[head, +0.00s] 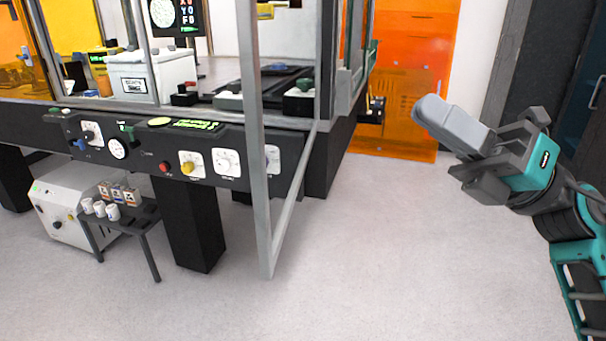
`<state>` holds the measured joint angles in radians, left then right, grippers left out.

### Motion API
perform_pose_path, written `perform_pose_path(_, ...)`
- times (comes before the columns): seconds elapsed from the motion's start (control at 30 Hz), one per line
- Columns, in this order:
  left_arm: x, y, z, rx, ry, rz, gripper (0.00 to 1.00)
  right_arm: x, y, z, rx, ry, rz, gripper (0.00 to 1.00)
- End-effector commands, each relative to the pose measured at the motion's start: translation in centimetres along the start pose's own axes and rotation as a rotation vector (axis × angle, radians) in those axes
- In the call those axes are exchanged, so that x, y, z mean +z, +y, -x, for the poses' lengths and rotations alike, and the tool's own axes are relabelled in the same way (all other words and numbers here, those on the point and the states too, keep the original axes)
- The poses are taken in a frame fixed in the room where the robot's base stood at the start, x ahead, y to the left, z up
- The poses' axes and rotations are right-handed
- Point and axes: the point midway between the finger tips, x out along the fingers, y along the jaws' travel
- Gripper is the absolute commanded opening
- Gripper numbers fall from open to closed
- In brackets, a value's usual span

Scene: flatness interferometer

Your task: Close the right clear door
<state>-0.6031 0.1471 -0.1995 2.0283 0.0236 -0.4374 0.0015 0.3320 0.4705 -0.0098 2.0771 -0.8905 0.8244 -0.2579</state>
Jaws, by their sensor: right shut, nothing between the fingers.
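The right clear door (259,170) has a grey metal frame and a see-through pane. It stands open, swung out from the front of the enclosure towards me. Its free upright edge hangs in front of the control panel, and its bottom bar runs back to the enclosure's right corner post (326,60). The top of the door is cut off by the picture edge. My right gripper (428,108) is shut and empty, to the right of the door and well apart from it, pointing up and left. My left gripper is not in view.
The black bench (330,150) carries a control panel with knobs and dials (225,162). A small side table (140,217) with cups and a white box (70,200) stand at the lower left. An orange screen (412,60) is behind. The floor between door and right arm is clear.

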Motion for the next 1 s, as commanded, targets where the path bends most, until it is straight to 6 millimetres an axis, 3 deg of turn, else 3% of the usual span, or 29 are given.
perform_pose_path(0.03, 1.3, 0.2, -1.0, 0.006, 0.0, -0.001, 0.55, -1.0, 0.6, 0.1, -0.001, 0.11, 0.152, 0.0)
perform_pose_path(0.1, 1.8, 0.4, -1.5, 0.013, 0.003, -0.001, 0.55, -1.8, 1.4, 0.0, -0.019, 0.244, 0.326, 0.0)
perform_pose_path(0.3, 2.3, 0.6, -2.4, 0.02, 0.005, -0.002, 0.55, -2.4, 1.9, 0.6, -0.092, 0.471, 0.631, 0.0)
perform_pose_path(0.57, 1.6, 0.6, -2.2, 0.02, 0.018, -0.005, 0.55, -2.9, 1.7, -0.5, -0.112, 0.52, 0.69, 0.0)
perform_pose_path(1.0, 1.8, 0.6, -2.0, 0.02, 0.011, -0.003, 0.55, -6.7, -0.6, -8.3, -0.108, 0.516, 0.686, 0.0)
